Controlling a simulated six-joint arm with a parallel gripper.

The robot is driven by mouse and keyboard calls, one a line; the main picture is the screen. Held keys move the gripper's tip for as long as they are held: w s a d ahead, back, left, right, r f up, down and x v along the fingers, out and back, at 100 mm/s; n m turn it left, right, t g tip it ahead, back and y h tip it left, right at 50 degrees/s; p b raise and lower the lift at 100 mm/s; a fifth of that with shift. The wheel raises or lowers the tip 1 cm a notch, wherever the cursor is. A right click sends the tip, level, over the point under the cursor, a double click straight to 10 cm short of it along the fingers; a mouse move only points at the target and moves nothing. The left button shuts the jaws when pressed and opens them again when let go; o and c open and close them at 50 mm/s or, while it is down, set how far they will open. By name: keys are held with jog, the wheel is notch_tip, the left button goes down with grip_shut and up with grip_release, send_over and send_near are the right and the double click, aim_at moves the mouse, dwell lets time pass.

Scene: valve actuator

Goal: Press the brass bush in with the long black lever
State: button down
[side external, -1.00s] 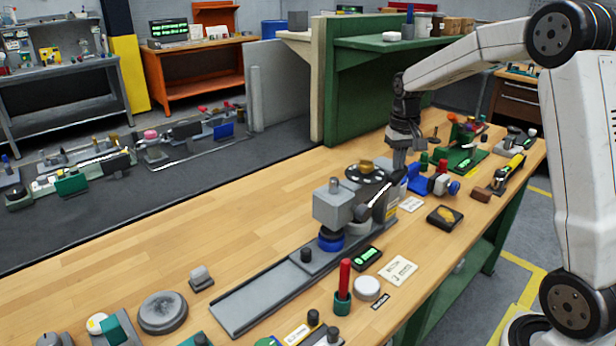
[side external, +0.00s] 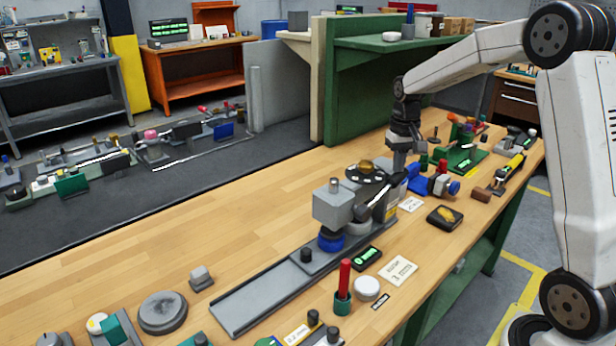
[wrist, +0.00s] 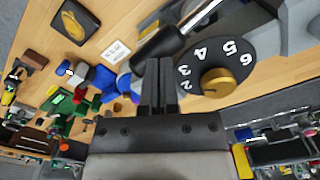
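The long black lever (side external: 376,197) slants up and to the right from the grey press (side external: 333,207). In the wrist view the black grip (wrist: 158,46) sits on a bright metal rod. My gripper (side external: 398,170) is at the upper end of the lever. In the wrist view its two fingers (wrist: 158,62) are close together, with their tips at the black grip; the grip does not show between them. I cannot tell whether they touch it. I cannot make out the brass bush.
A black numbered dial (wrist: 207,60) with a brass knob (wrist: 217,82) is beside my fingers. A blue ring (side external: 331,242) is under the press head. A blue fixture (side external: 418,184) and a black tray (side external: 445,216) are to the right.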

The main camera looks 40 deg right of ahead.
aim_at(399, 177)
jog(key=shift+s+d+f, duration=0.1)
jog(key=shift+d+f, duration=0.15)
jog(key=shift+f, duration=0.9)
jog(key=shift+d+f, duration=0.2)
jog(key=shift+f, duration=0.9)
dwell(1.8)
jog(key=shift+r, duration=0.1)
jog(key=shift+a+r, duration=0.2)
jog(key=shift+r, duration=0.55)
jog(key=shift+a+r, duration=0.15)
jog(key=shift+r, duration=0.55)
jog(key=shift+a+r, duration=0.2)
jog(key=shift+r, duration=0.55)
jog(key=shift+a+r, duration=0.25)
jog(key=shift+r, duration=0.5)
jog(key=shift+a+r, duration=0.25)
jog(key=shift+r, duration=0.5)
jog(key=shift+a+r, duration=0.25)
jog(key=shift+r, duration=0.5)
jog(key=shift+r, duration=0.15)
jog(key=shift+r, duration=2.35)
